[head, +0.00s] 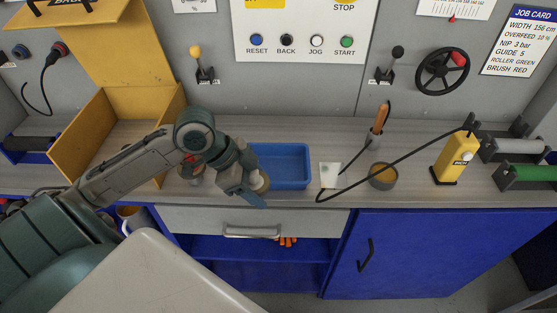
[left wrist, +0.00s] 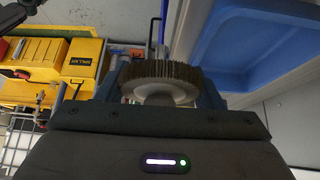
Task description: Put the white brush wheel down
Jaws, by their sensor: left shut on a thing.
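My left gripper (head: 256,192) is at the front edge of the bench, by the left end of the blue tray (head: 289,184). It is shut on the brush wheel (head: 262,181), which shows as a small pale round piece, partly hidden by the gripper. In the left wrist view the wheel (left wrist: 160,73) sits between the fingers, with a pale hub and a rim of bristles that looks grey-brown in the shade. The tray (left wrist: 262,45) is beside it in that view. I cannot tell whether the wheel touches the bench. My right gripper is not in view.
A yellow open box (head: 85,135) stands at the left. Right of the tray are a white pad (head: 330,175), a round pot (head: 383,177), a yellow device (head: 455,158) and rollers on stands (head: 528,174). A drawer (head: 251,222) is below the bench edge.

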